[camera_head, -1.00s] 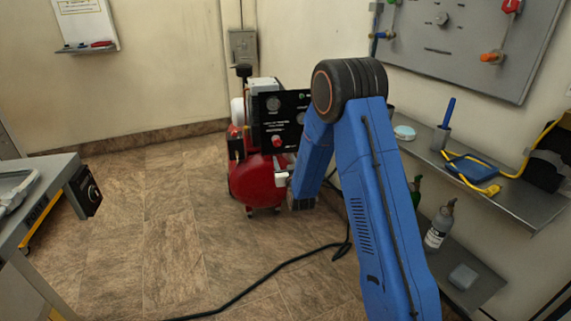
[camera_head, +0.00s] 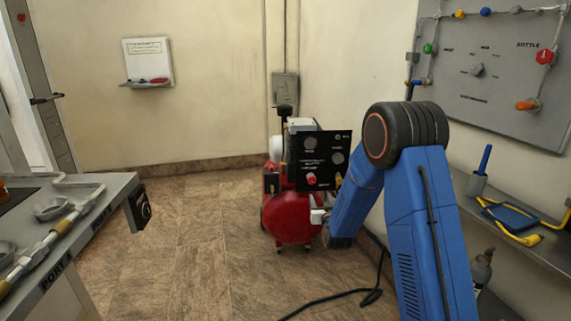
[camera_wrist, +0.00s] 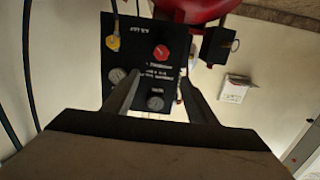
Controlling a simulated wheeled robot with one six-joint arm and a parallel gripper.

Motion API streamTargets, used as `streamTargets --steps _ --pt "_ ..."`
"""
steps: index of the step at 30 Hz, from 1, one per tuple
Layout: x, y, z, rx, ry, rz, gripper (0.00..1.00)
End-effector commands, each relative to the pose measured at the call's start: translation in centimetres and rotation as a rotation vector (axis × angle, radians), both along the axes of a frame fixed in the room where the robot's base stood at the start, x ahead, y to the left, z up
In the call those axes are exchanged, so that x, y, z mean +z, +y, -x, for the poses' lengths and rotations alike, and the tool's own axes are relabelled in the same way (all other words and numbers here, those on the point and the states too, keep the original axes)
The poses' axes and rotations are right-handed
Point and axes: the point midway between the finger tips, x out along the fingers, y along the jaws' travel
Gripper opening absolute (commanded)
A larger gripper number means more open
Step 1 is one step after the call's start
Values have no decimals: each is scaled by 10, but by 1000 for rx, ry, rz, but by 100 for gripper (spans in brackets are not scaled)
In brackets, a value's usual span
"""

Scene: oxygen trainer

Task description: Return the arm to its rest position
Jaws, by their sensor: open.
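My blue arm (camera_head: 425,225) is bent in the head view, with its black joint (camera_head: 405,134) at the top and its forearm angled down toward the red compressor (camera_head: 291,215). In the wrist view, my gripper (camera_wrist: 160,90) is open and empty, with its two dark fingers apart. Beyond the fingers is the compressor's black panel (camera_wrist: 140,50), with a red knob (camera_wrist: 161,52), a yellow fitting (camera_wrist: 113,43) and gauges. The panel (camera_head: 322,160) also shows in the head view.
A grey bench (camera_head: 108,195) marked PORT stands at the left. A metal shelf (camera_head: 545,250) at the right bears a blue and yellow item (camera_head: 511,217). A board with valves (camera_head: 490,75) hangs above. A black hose (camera_head: 340,297) lies on the floor. The floor at centre left is clear.

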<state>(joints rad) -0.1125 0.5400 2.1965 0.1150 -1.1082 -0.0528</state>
Motion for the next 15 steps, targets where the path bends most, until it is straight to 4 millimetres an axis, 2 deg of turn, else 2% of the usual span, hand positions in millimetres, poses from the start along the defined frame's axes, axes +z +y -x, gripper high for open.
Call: streamTargets --steps 1,3,8,15 --pt "14 -2 5 2 16 -3 52" --pt "27 -4 14 4 54 -6 52" --pt "54 -9 38 11 140 -11 52" --pt "89 -17 86 20 269 -17 52"
